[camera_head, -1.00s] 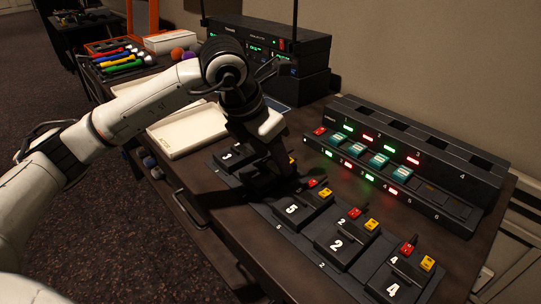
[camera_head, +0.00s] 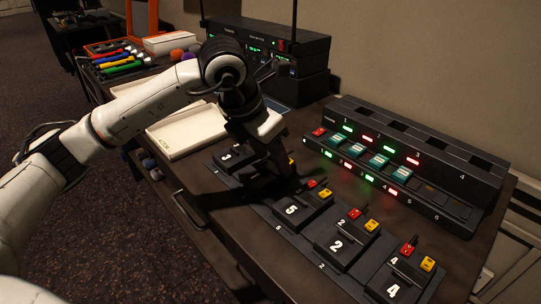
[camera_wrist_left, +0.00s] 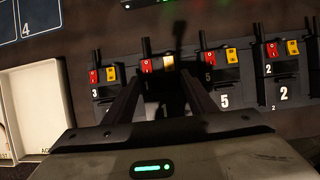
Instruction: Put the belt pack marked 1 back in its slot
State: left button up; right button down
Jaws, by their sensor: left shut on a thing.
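My left gripper (camera_head: 268,185) is shut on a black belt pack, low over the row of belt packs on the desk. In the left wrist view the pack (camera_wrist_left: 156,66) shows a red and a yellow switch between my fingers (camera_wrist_left: 157,88). Its number is hidden, so I cannot read it. It stands in line between the pack marked 3 (camera_head: 230,155) and the pack marked 5 (camera_head: 300,206). I cannot tell whether it is fully down in its slot. My right gripper is not in view.
The packs marked 2 (camera_head: 340,244) and 4 (camera_head: 400,276) stand in the same row to the right. A charger rack (camera_head: 450,170) with lit indicators stands behind. A cream tray (camera_head: 188,134) lies to the left, and a stacked radio unit (camera_head: 270,45) stands at the back.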

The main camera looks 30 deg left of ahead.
pick_arm(q)
jog(key=shift+f, duration=0.2)
jog(key=shift+f+b, duration=0.3)
jog(key=shift+b, duration=0.15)
jog(key=shift+f, duration=0.1)
jog(key=o, duration=1.6)
jog(key=shift+r+p, duration=2.35)
jog(key=shift+r, duration=1.15)
